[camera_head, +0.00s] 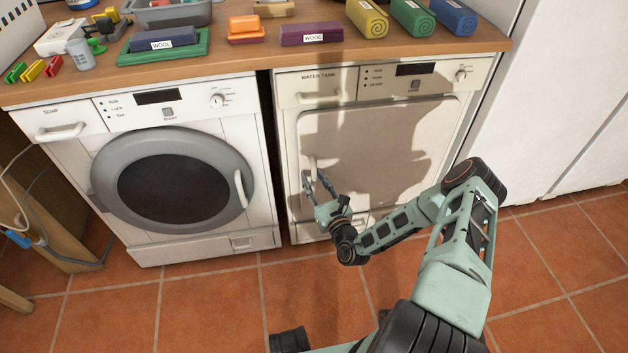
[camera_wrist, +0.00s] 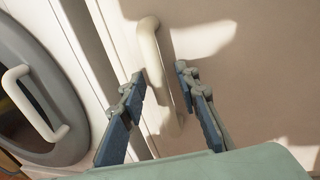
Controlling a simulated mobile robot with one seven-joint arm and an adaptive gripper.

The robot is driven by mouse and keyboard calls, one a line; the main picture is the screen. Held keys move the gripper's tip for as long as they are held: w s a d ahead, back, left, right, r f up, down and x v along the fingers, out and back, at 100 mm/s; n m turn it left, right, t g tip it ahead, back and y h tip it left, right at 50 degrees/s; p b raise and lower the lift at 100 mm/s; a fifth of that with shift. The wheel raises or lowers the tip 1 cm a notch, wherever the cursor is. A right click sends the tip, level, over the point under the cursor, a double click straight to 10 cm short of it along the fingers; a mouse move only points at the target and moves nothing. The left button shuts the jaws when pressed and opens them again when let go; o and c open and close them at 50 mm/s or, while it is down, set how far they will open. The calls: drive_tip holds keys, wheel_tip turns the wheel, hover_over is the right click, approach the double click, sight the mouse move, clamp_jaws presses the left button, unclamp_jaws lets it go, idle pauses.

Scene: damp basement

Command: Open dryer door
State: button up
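The dryer (camera_head: 470,90) is the right-hand white machine, marked "WATER TANK". Its flat door (camera_head: 420,125) looks closed. The pale vertical door handle (camera_head: 312,163) is on the door's left side and also shows in the wrist view (camera_wrist: 152,50). My gripper (camera_head: 315,180) is at this handle. In the wrist view my gripper (camera_wrist: 161,76) is open, with one finger on each side of the handle and gaps between them. I cannot tell how deep the fingertips reach around it.
A washer (camera_head: 70,125) with a round grey door (camera_head: 240,155) stands left of the dryer. A wooden counter (camera_head: 400,50) above holds rolled towels, wool blocks and trays. A white cabinet (camera_head: 570,90) stands at the right. The tiled floor (camera_head: 300,290) in front is clear.

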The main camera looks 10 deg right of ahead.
clamp_jaws()
drive_tip(key=shift+s, duration=0.1)
